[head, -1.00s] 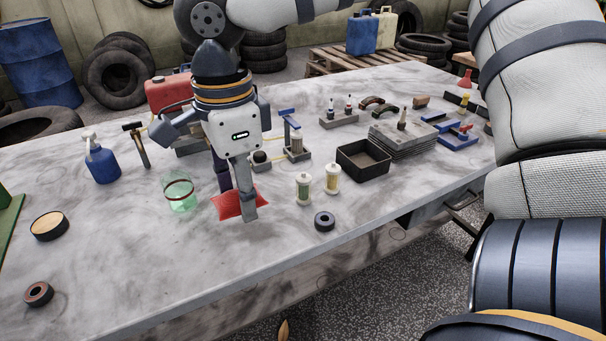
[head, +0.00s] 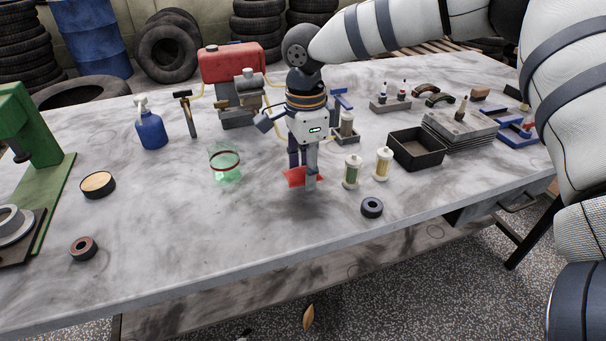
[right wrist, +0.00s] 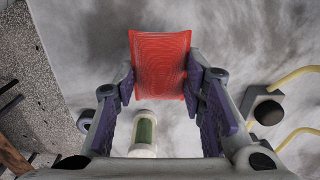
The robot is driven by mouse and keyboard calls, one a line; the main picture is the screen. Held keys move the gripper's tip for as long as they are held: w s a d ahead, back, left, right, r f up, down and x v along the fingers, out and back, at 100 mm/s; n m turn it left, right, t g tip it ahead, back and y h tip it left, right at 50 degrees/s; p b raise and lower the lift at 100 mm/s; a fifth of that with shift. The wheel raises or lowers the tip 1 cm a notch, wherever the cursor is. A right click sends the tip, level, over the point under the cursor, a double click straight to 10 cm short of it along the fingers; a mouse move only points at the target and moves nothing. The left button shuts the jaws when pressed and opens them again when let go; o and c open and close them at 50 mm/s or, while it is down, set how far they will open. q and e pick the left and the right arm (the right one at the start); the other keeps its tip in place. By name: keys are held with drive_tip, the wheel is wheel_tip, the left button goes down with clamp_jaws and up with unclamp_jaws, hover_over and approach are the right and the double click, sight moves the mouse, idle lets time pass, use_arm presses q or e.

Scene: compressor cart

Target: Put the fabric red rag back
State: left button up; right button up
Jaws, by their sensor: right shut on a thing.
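The red fabric rag (head: 295,178) is held between the fingers of my right gripper (head: 303,180), a little above the worktable (head: 240,255) near its middle. In the right wrist view the rag (right wrist: 161,64) lies flat between the two purple-padded fingertips (right wrist: 163,92), and both sides of it touch them. The gripper points down. Part of the rag is hidden behind a finger in the head view. My left gripper is in neither view now.
Two small filter cylinders (head: 352,171) and a dark ring (head: 372,208) stand close on the right, with a black tray (head: 416,148) beyond. The compressor (head: 232,75) is behind.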

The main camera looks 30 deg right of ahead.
drive_tip(key=shift+f, duration=0.75)
drive_tip(key=shift+f, duration=0.2)
drive_tip(key=o, duration=1.2)
drive_tip(key=shift+r, duration=0.1)
wheel_tip(320, 180, up, 12)
